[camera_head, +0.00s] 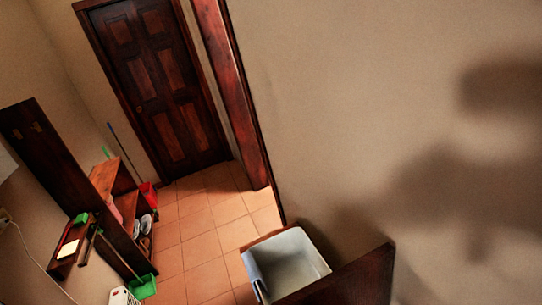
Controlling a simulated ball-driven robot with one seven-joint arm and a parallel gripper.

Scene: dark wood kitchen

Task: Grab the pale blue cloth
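A dark wood edge (350,282) rises at the bottom right. A panelled door (160,85) is at the back. At left are a shoe shelf (118,190), a red bucket (149,196) and a green dustpan (143,287). The tiled floor (205,245) between is clear.

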